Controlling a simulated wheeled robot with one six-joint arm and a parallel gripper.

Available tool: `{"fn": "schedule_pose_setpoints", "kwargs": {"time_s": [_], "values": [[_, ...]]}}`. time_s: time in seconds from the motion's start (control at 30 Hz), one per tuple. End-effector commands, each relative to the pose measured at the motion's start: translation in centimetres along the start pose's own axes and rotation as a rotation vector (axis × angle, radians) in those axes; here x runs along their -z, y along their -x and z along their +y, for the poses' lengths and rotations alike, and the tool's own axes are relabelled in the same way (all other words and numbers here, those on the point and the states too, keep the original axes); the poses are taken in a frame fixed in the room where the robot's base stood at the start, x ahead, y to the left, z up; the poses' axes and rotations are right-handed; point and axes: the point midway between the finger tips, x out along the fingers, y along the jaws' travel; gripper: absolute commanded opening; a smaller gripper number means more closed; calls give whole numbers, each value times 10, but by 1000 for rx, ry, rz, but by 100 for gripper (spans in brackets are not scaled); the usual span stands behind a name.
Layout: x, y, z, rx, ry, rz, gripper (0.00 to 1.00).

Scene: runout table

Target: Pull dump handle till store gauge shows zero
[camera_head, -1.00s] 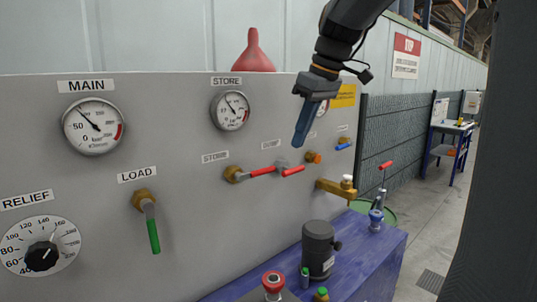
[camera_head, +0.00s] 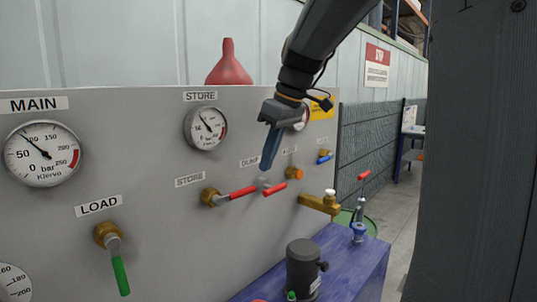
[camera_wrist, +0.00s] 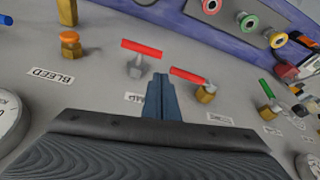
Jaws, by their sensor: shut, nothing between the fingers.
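The dump valve's red handle (camera_head: 276,188) sits on a grey stem on the panel, under a partly hidden DUMP label (camera_head: 249,162). It also shows in the wrist view (camera_wrist: 142,47). My gripper (camera_head: 265,167) is shut and empty, its blue fingers pointing down just above the dump stem in the head view. In the wrist view the fingertips (camera_wrist: 160,79) lie between the dump handle and the store valve's red handle (camera_wrist: 188,75), with no clear contact. The store gauge (camera_head: 205,128) has its needle pointing up-left, off the lower end of its scale; its numbers are too small to read.
The store valve (camera_head: 211,197) with its red lever is close left of the dump handle. An orange knob (camera_head: 289,173) and brass spout (camera_head: 319,203) are to the right. The main gauge (camera_head: 42,153) and green load lever (camera_head: 120,275) are left. A blue bench (camera_head: 345,262) stands below.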

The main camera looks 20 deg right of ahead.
Motion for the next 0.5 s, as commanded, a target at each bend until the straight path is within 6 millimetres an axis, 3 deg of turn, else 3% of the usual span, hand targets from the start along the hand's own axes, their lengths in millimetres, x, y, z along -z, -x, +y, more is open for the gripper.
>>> {"fn": "schedule_pose_setpoints", "kwargs": {"time_s": [0.3, 0.5], "values": [[-1, -51, 0, 2, -3, -2, 0], [-1, -66, 1, 0, -3, 0, 0]]}}
